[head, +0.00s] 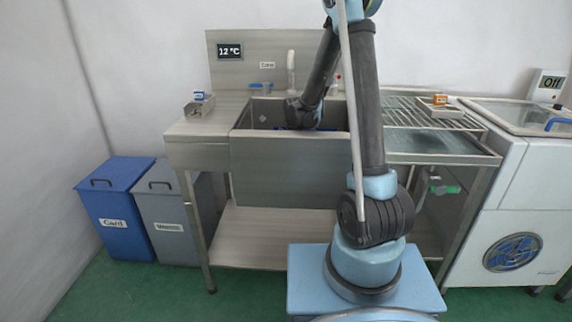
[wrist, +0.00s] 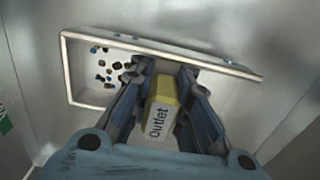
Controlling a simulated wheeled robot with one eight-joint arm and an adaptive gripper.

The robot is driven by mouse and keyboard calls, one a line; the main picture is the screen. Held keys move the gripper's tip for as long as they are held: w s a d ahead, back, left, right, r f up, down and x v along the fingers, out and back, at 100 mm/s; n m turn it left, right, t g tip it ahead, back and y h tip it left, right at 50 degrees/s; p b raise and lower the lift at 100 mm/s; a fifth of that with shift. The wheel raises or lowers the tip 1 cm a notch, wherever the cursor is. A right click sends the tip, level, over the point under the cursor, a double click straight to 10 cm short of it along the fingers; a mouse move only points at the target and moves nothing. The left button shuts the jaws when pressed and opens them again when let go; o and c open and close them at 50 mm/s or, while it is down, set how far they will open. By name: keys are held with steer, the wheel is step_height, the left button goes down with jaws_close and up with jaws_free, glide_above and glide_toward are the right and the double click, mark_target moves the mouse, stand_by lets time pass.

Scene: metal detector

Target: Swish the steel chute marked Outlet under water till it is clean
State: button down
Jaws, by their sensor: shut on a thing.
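The steel chute (wrist: 95,85) is in the wrist view, a shallow tray with a pale rim. Several dark, brown and blue specks sit on its left part, and a few more are on the far rim. My gripper (wrist: 163,72) is shut on its yellow grip block, which bears the label "Outlet" (wrist: 157,122). In the head view my arm reaches down into the steel sink (head: 285,170). The gripper there is mostly hidden by the sink's front wall. The water surface cannot be made out in either view.
A tap (head: 291,68) stands behind the sink. A small steel piece with a blue tag (head: 199,105) is on the left counter. One with an orange tag (head: 440,106) is on the right rack (head: 420,118). Two bins (head: 112,210) stand left; a white machine (head: 515,190) stands right.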

steer(key=shift+d, duration=0.1)
steer(key=shift+w+a, duration=0.1)
steer(key=shift+a, duration=3.45)
steer(key=shift+d, duration=3.55)
steer(key=shift+r, duration=0.15)
steer(key=shift+r, duration=6.4)
step_height(320, 180, up, 16)
steer(key=shift+f, duration=0.25)
